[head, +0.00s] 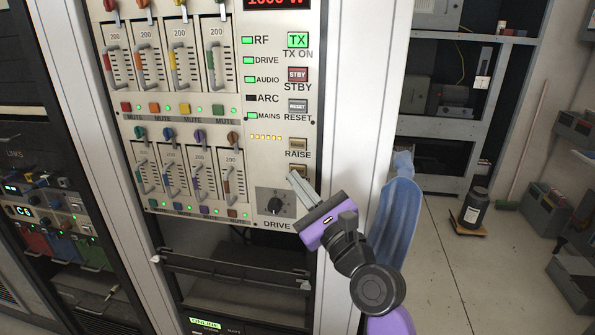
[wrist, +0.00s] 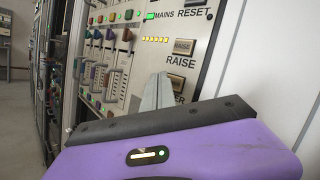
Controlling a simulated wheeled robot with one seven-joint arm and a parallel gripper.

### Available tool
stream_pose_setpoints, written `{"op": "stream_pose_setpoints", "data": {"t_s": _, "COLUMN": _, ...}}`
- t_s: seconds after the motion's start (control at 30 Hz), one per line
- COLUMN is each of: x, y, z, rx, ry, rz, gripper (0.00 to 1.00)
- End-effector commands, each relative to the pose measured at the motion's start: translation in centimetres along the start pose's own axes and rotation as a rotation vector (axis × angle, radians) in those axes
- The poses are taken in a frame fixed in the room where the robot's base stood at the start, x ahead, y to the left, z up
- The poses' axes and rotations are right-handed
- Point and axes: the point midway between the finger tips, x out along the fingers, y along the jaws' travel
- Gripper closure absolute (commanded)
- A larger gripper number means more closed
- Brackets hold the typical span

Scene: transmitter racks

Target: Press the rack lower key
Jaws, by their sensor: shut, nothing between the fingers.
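The rack panel (head: 262,185) is cream with labelled keys in a column on its right side. The lower key (head: 299,168) is a small tan square below the RAISE key (head: 298,144), partly hidden behind my fingertips. In the wrist view the lower key (wrist: 177,83) shows just right of the fingertips, with only the end of its label visible. My gripper (head: 293,174) is purple and black with grey fingers, shut and empty. In the wrist view my gripper (wrist: 163,76) points at the panel beside the key. I cannot tell whether it touches the panel.
Above are the RESET (head: 297,106), STBY (head: 297,74) and lit green TX (head: 297,40) keys. A drive knob (head: 274,205) sits lower left of the fingers. Slider modules (head: 180,55) fill the left. A blue cloth-like object (head: 400,205) is right of the gripper.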

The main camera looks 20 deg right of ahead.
Motion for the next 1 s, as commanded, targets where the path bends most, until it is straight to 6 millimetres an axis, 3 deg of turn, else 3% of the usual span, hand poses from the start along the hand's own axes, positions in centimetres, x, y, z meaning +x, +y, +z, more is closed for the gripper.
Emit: {"op": "stream_pose_setpoints", "data": {"t_s": 1.0, "x": 0.81, "y": -0.61, "z": -0.56, "rx": 0.000, "ry": 0.000, "rz": 0.000, "gripper": 1.00}}
